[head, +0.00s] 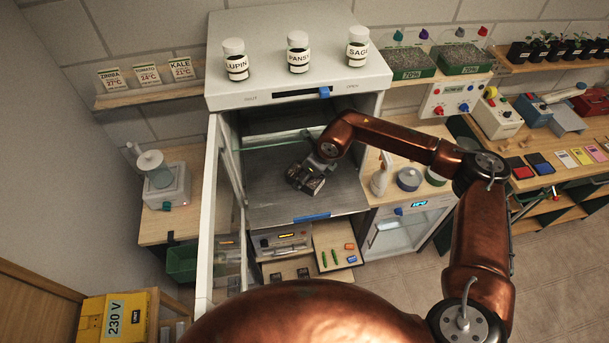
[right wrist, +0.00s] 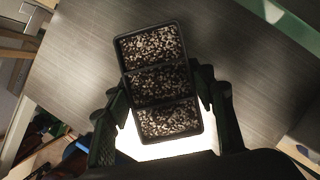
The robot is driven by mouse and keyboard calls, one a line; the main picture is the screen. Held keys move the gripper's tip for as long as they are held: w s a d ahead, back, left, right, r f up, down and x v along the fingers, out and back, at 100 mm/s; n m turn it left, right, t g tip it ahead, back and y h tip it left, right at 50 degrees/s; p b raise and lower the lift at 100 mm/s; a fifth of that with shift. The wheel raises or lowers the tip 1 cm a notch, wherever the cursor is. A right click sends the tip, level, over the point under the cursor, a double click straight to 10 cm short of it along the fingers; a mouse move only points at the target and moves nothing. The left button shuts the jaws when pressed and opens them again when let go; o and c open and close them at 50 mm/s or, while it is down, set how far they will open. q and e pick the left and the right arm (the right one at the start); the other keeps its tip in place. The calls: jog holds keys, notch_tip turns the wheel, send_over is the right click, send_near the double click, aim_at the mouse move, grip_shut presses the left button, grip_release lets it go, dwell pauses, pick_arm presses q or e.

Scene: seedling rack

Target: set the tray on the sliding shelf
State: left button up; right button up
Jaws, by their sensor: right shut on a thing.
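The tray (right wrist: 157,70) is a small black one with three compartments in a row, each filled with dark, pale-speckled material. My right gripper (head: 308,176) is shut on it, with a finger along each long side in the right wrist view. The sliding shelf (head: 265,200) is a grey sheet in the open white cabinet, with a blue strip (head: 312,217) on its front edge. The gripper and tray are over the middle of the shelf; I cannot tell whether the tray touches it. The shelf also fills much of the right wrist view (right wrist: 80,60). My left gripper is not in view.
The cabinet's glass door (head: 212,220) stands open on the left. Labelled jars (head: 298,53) stand on the cabinet top (head: 270,80). The shelf is clear around the tray. Below it is a drawer-like board (head: 337,247) with small items. A side bench with jars (head: 408,179) is on the right.

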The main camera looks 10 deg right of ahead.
jog(key=shift+a+f, duration=0.1)
jog(key=shift+f, duration=0.1)
jog(key=o, duration=1.3)
jog(key=shift+r, duration=0.25)
jog(key=b+v, duration=0.2)
jog(key=v, duration=1)
